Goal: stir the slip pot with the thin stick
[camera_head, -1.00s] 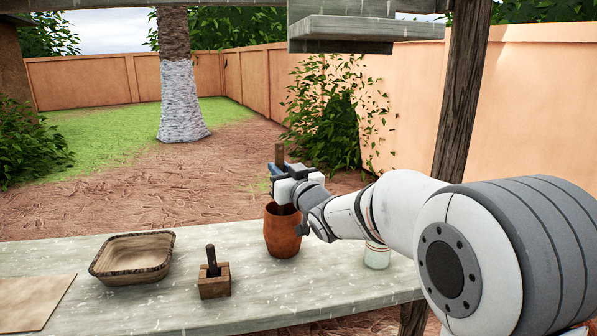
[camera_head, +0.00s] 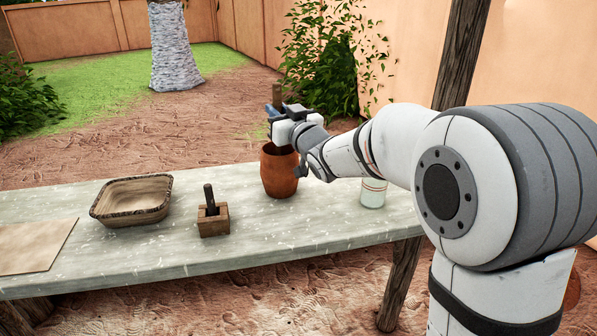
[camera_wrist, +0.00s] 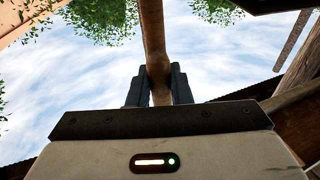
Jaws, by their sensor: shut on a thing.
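The slip pot (camera_head: 279,174) is a reddish-brown clay vessel standing upright on the bench in the head view. My gripper (camera_head: 277,113) is just above its rim, shut on the thin stick (camera_head: 278,92). The brown stick stands about upright, its upper end above the jaws. In the wrist view the stick (camera_wrist: 154,35) runs between the two dark fingers (camera_wrist: 158,84) of my gripper. My gripper hides the lower part of the stick and part of the pot's mouth, so I cannot tell how deep the stick reaches.
On the bench (camera_head: 130,250) stand a wooden block (camera_head: 214,224) with a dark upright handle, a square basin (camera_head: 132,202) and a flat board (camera_head: 35,247). A whitish jar (camera_head: 373,193) stands right of the pot, under my arm. A wooden post (camera_head: 462,55) rises behind my arm.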

